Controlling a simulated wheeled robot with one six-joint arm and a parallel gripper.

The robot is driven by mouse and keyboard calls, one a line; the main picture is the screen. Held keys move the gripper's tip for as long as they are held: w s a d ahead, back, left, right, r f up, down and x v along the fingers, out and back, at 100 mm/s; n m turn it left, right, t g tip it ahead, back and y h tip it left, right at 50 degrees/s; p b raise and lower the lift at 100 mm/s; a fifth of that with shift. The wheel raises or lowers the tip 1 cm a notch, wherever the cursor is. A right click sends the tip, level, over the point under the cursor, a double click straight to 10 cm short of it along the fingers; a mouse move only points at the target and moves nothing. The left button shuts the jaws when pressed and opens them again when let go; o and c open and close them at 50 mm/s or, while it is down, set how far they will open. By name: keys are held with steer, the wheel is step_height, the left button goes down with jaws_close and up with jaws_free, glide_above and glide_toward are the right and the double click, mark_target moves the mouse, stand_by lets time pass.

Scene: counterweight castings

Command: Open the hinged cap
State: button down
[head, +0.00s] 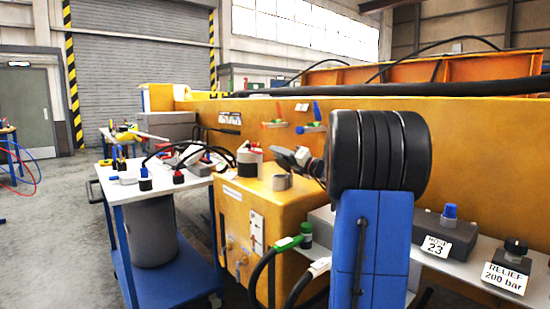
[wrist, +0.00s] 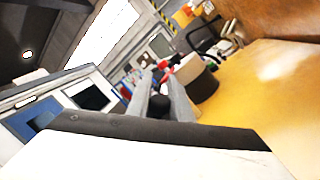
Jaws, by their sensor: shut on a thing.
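In the wrist view my gripper (wrist: 161,100) has both fingers closed about a small dark piece (wrist: 160,104), which looks like part of the hinged cap. The fingers hide most of it, so I cannot tell how far it is tilted.
A blue cart (head: 160,215) with a white top carrying small parts and cables stands to the left. A white shelf with a grey block (head: 445,232) and a relief knob (head: 515,250) is at the right. Black hoses (head: 262,268) hang in front of the tank.

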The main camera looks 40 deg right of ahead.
steer(key=shift+w+d+f+m+t+h, duration=0.15)
steer(key=shift+d+m+h, duration=0.6)
steer(key=shift+m, duration=1.1)
steer(key=shift+s+d+f+m+t+h, duration=0.1)
steer(key=shift+d+m+t+h, duration=0.15)
steer(key=shift+d+m, duration=1.2)
steer(key=shift+w+d+f+m+t+h, duration=0.15)
steer(key=shift+d+m+h, duration=0.4)
steer(key=shift+m, duration=1.65)
steer(key=shift+s+d, duration=0.1)
steer(key=c, duration=1.6)
jaws_free()
steer(key=shift+o, duration=0.2)
steer(key=v, duration=0.7)
steer(key=shift+s, duration=0.3)
